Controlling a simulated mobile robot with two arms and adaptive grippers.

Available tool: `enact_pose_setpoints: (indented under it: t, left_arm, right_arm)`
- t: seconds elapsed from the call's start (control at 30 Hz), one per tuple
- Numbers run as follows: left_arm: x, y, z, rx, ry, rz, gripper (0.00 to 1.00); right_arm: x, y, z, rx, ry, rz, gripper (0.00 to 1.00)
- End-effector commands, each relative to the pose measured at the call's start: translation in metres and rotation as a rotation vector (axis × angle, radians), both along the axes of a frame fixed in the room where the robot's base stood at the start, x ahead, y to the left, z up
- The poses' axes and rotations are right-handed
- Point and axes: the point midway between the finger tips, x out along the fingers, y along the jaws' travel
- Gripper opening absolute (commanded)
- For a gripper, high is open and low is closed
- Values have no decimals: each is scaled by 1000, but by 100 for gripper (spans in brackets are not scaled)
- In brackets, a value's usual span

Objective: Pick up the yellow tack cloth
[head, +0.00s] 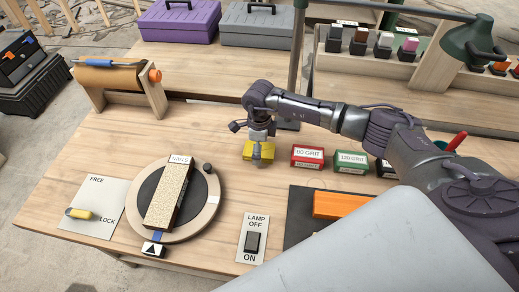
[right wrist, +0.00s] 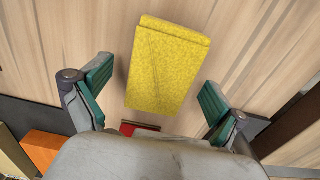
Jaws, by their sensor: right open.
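The yellow tack cloth (right wrist: 168,65) lies flat on the wooden table, a folded rectangle, in the right wrist view. My right gripper (right wrist: 155,92) is open, with one green-padded finger on each side of the cloth and gaps between. In the head view the cloth (head: 250,151) shows partly under my right gripper (head: 258,153), which hides its middle. I cannot tell the height left between the fingertips and the cloth. My left gripper is in neither view.
Red (head: 307,157) and green (head: 352,161) grit boxes stand just right of the cloth. A round turntable (head: 207,213) with a sanding block (head: 170,190) is at front left. A lamp switch plate (head: 253,238) lies in front. Bare table (head: 190,135) lies left of the cloth.

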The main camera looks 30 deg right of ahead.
Motion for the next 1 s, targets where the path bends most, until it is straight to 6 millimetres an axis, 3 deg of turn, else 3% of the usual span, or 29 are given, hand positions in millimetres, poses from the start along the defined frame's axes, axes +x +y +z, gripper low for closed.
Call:
enact_pose_setpoints:
  t: [0.23, 0.6, 1.0]
  left_arm:
    - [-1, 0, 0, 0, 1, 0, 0]
    - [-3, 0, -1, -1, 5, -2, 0]
    - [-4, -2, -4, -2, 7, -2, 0]
  right_arm:
    - [0, 0, -1, 0, -1, 0, 94]
    - [0, 0, -1, 1, -1, 0, 33]
    - [1, -1, 8, 0, -3, 0, 33]
